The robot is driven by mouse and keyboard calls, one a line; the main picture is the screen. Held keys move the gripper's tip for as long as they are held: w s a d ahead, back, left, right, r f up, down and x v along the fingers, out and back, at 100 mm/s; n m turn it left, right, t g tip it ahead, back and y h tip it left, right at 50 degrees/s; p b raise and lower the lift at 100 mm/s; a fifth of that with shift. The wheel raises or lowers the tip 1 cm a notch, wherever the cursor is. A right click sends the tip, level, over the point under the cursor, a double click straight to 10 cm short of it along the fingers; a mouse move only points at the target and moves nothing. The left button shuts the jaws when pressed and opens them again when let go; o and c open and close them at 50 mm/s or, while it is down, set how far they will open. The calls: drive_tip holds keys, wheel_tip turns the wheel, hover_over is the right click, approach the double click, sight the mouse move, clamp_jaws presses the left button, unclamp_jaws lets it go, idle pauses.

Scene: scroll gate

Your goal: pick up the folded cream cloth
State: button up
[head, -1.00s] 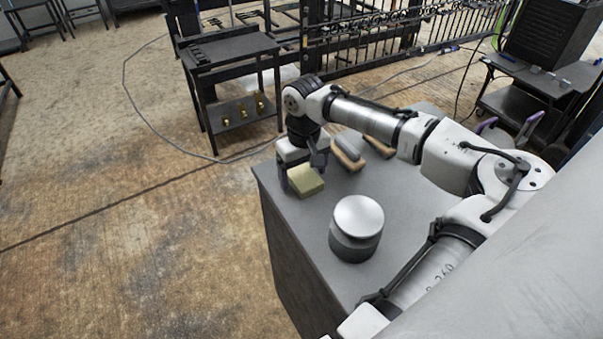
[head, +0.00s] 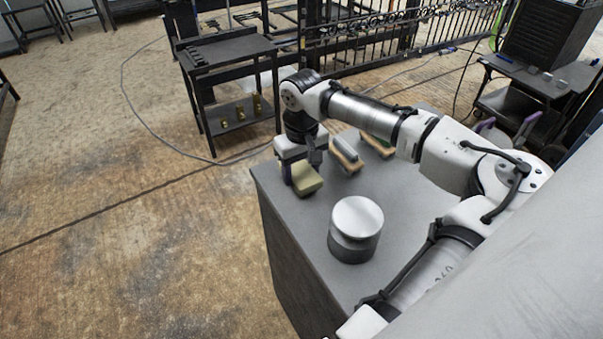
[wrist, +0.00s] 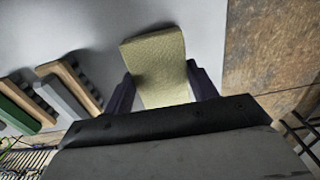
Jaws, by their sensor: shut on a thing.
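The folded cream cloth (head: 306,182) is a small yellowish block at the far left corner of the grey table (head: 385,262). My gripper (head: 302,172) reaches down onto it from above, its fingers on either side. In the wrist view the cloth (wrist: 158,64) sits between the two dark fingers of my gripper (wrist: 162,92), and its far part sticks out beyond them. My gripper is shut on the cloth. I cannot tell clearly whether the cloth is clear of the tabletop.
A round metal canister (head: 356,228) stands nearer on the table. Two wooden-backed brushes (head: 346,154) (head: 378,145) lie to the right of my gripper. The table's left edge is close to the cloth. A dark cart (head: 232,85) stands behind on the floor.

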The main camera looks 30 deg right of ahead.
sight(302, 173)
wheel_tip(302, 173, up, 19)
drive_tip(key=b, duration=0.2)
drive_tip(key=shift+f, duration=0.1)
